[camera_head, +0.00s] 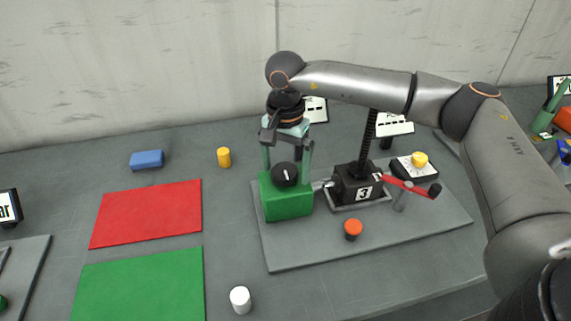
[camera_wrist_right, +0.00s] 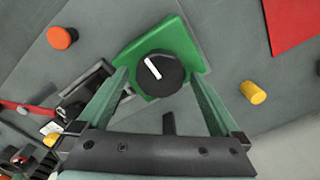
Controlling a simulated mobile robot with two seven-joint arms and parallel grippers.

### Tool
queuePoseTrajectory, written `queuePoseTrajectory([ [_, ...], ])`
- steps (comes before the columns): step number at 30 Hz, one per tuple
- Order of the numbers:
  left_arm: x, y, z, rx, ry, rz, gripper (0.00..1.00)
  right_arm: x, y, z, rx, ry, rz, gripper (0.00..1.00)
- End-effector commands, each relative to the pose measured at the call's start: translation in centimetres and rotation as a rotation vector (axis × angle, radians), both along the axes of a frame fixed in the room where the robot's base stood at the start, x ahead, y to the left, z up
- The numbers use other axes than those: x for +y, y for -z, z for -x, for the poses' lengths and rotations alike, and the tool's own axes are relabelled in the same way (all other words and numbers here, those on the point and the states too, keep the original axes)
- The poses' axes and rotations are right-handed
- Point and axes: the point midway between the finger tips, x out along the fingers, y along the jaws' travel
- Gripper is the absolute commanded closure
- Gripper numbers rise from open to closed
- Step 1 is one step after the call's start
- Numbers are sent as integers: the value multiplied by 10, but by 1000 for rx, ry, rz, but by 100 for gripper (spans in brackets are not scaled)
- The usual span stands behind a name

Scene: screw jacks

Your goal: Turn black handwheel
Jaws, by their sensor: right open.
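The black handwheel (camera_head: 285,174) is a round knob with a white line on its face. It sits on a green box (camera_head: 288,205) on a grey plate. In the right wrist view the handwheel (camera_wrist_right: 158,74) shows between the two green fingers, its white line slanted. My right gripper (camera_head: 286,168) points down over it, open, with one finger on each side of the wheel. Whether the fingers touch the wheel I cannot tell. My left gripper is not in view.
Right of the green box stands a black jack (camera_head: 357,184) with a screw column and a red crank arm (camera_head: 408,186). An orange-red button (camera_head: 353,229) is in front. A yellow cylinder (camera_head: 224,157), blue block (camera_head: 147,160) and white cylinder (camera_head: 240,299) stand left. Red and green mats lie left.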

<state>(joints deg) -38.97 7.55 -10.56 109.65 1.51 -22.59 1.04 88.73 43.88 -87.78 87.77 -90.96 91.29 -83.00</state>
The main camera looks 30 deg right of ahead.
Motion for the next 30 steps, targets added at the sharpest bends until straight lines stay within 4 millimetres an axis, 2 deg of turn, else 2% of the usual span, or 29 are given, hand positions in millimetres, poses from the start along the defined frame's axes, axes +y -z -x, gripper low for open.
queuePoseTrajectory([
  [3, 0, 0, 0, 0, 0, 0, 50, 0, 0, 0, 0, 0, 0, 1],
  [24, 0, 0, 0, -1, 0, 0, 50, 0, -1, 0, 1, 0, 1, 80],
  [25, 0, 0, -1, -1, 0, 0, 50, 0, -1, 0, 1, 0, 1, 83],
  [30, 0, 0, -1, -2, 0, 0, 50, 0, 0, 0, 1, 9, 1, 83],
])
